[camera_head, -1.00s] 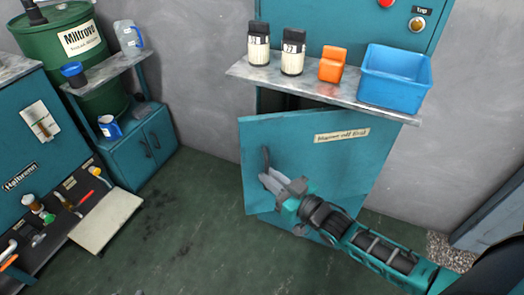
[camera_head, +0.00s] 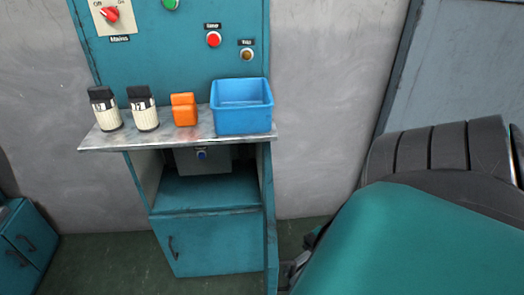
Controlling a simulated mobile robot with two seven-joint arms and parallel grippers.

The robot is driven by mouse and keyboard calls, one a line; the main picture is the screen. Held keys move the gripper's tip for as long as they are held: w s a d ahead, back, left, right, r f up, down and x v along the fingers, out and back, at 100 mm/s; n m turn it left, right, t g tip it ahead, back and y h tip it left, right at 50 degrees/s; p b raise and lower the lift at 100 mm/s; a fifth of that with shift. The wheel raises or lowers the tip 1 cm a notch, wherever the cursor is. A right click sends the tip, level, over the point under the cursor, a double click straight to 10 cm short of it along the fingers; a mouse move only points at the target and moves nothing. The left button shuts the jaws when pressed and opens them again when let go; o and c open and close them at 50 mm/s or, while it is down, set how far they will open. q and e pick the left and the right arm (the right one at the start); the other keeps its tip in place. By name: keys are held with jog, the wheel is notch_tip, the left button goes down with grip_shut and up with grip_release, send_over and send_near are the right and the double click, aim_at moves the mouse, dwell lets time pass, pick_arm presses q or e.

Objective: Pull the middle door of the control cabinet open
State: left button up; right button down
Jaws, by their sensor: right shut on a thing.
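The control cabinet (camera_head: 170,55) is teal and stands against the grey wall. Its middle door (camera_head: 269,225) is swung wide open and shows almost edge-on at the right side of the compartment. My right gripper (camera_head: 292,268) is just right of the door, low in the picture and mostly hidden by my arm. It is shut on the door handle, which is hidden. My left gripper is out of view.
A metal shelf (camera_head: 165,141) above the compartment holds two labelled bottles, an orange object (camera_head: 184,109) and a blue bin (camera_head: 243,108). A closed lower door (camera_head: 205,245) with a handle is below. Another cabinet (camera_head: 22,245) stands at left. Green floor between is clear.

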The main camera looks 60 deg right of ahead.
pick_arm(q)
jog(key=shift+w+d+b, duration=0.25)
jog(key=shift+b, duration=0.05)
pick_arm(e)
jog(key=shift+s+d+n+g+y, duration=0.3)
jog(key=shift+s+d+n+g, duration=0.55)
jog(key=shift+s+d, duration=0.75)
jog(key=c, duration=1.2)
grip_release()
jog(key=shift+m, duration=0.25)
jog(key=shift+o, duration=0.2)
jog(key=shift+w, duration=0.1)
pick_arm(q)
jog(key=b, duration=0.2)
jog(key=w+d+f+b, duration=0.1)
jog(key=b, duration=0.1)
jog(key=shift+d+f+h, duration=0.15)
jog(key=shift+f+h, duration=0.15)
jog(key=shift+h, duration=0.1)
pick_arm(e)
jog(key=v, duration=1.3)
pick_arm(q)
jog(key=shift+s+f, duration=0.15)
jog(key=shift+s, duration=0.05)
pick_arm(e)
jog(key=shift+w, duration=0.15)
